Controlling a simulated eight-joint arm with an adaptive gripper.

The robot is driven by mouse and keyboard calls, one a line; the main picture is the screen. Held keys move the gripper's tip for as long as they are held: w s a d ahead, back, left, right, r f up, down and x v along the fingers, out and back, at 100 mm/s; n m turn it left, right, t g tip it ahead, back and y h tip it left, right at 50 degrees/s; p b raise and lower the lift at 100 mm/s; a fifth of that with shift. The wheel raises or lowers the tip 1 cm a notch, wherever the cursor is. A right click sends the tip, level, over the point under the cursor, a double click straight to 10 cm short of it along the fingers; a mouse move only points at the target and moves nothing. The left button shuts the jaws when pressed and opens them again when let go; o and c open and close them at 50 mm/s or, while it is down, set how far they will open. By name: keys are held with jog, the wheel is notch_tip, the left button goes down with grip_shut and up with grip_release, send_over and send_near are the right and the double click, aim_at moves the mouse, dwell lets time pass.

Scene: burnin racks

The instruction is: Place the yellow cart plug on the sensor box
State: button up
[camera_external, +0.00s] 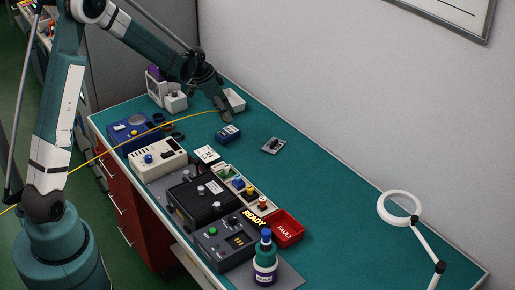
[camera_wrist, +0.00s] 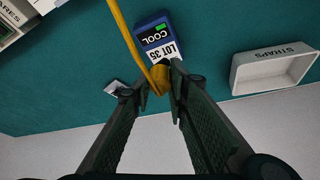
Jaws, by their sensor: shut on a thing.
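The yellow cart plug (camera_wrist: 160,78) is between the fingertips of my gripper (camera_wrist: 163,74) in the wrist view, and my gripper is shut on it. Its yellow cable (camera_wrist: 127,35) runs up from it in that view. In the external view the cable (camera_external: 97,155) stretches left from my gripper (camera_external: 226,116) past the table's edge. A blue box (camera_wrist: 157,36) labelled COOL and LOT 35 lies just beyond the fingertips; it also shows in the external view (camera_external: 228,133), below my gripper. I read no sensor label on any box. The plug's far end is hidden.
A white STRAPS tray (camera_wrist: 272,69) stands near the wall, close to my gripper. A dark blue device (camera_external: 133,130), a cream instrument (camera_external: 157,158) and a black unit (camera_external: 202,200) line the near edge. A red FAULT tray (camera_external: 287,231) is at front.

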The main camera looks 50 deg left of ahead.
jog(key=shift+f, duration=0.35)
jog(key=shift+f, duration=1.85)
jog(key=shift+f, duration=0.1)
jog(key=o, duration=0.8)
jog(key=shift+o, duration=0.2)
jog(key=v, duration=1.2)
jog(key=shift+s, duration=0.1)
